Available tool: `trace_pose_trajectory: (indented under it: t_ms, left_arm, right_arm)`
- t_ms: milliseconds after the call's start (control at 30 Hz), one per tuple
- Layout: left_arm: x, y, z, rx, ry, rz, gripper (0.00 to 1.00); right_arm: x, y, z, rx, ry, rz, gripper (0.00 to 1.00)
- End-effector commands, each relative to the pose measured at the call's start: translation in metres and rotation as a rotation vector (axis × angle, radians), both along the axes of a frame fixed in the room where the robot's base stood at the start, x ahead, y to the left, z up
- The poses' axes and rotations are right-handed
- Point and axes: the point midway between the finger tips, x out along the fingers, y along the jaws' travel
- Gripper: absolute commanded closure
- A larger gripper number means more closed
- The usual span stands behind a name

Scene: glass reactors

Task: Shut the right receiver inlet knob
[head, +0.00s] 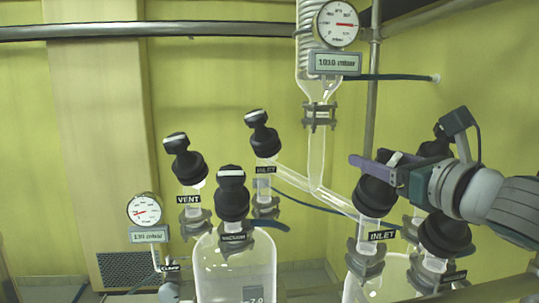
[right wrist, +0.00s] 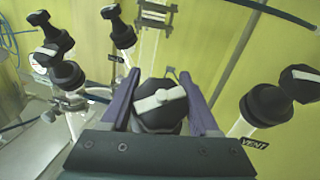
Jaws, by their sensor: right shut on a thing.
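The right receiver inlet knob (head: 374,194) is black with a white bar on its cap. It sits on a glass neck with an INLET label (head: 382,235). My right gripper (head: 376,163) is at the knob's cap, coming from the right. In the right wrist view the same knob (right wrist: 160,118) lies between the two purple fingers of the gripper (right wrist: 161,98), and they are shut on it. Its white bar (right wrist: 158,100) runs slantwise, nearly across from finger to finger. The knob's underside is hidden in that view. My left gripper is not in view.
Black knobs stand close on the right (head: 445,235), partly behind my arm. The left receiver has a VENT knob (head: 185,160), an INLET knob (head: 264,138) and a vacuum knob (head: 232,197). A glass condenser with a gauge (head: 337,24) hangs above. A VENT-labelled knob (right wrist: 267,104) stands right of the gripper.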

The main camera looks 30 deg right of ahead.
Motion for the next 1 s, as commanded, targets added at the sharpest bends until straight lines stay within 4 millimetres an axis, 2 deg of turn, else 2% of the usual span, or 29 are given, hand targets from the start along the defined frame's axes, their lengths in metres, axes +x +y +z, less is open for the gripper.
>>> trace_pose_trajectory:
  t_ms: [367, 1000]
  left_arm:
    - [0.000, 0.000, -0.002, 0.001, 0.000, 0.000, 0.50]
    - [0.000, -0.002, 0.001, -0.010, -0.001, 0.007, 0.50]
  right_arm:
    - [-0.001, -0.003, 0.001, 0.080, -0.027, -0.135, 0.94]
    - [-0.008, -0.017, 0.000, 0.363, -0.116, -0.650, 0.94]
